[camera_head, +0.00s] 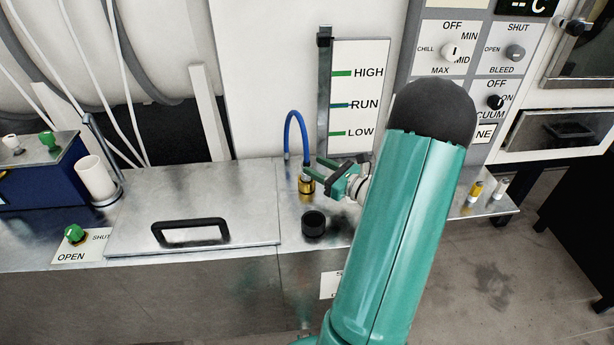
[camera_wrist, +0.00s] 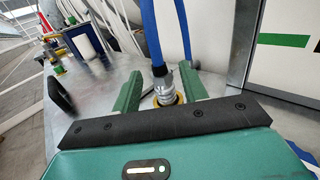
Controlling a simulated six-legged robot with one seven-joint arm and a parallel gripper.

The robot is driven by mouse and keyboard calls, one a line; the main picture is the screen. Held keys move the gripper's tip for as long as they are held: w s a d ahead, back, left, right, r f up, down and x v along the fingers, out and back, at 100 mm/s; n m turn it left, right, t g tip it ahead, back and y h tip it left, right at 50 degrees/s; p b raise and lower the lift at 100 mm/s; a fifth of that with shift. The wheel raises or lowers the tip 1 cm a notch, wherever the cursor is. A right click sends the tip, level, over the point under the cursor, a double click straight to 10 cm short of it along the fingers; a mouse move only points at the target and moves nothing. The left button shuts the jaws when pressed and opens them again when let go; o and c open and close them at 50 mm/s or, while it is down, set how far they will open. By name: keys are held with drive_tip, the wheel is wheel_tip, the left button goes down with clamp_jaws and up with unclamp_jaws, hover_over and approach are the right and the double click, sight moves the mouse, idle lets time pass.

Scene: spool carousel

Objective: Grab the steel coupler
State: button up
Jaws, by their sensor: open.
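The steel coupler (camera_wrist: 163,86) is a silver fitting on the end of a blue hose (camera_head: 293,125). It stands about upright on a brass fitting (camera_head: 306,185) on the steel worktop. In the head view the coupler is small and partly hidden by my gripper (camera_head: 317,168). In the wrist view my gripper (camera_wrist: 159,75) is open, with one green finger on each side of the coupler. I see gaps between the fingers and the coupler, and nothing is held.
A black cup-like socket (camera_head: 314,223) stands just in front of the brass fitting. A lid with a black handle (camera_head: 190,231) lies to the left. A level gauge panel (camera_head: 358,97) rises behind. Small yellow and white pieces (camera_head: 474,193) stand at the right.

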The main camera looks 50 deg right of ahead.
sight(310, 163)
drive_tip(key=w, duration=0.4)
drive_tip(key=shift+w+a, duration=0.15)
drive_tip(key=shift+a, duration=0.1)
clamp_jaws()
drive_tip(key=shift+r, duration=0.1)
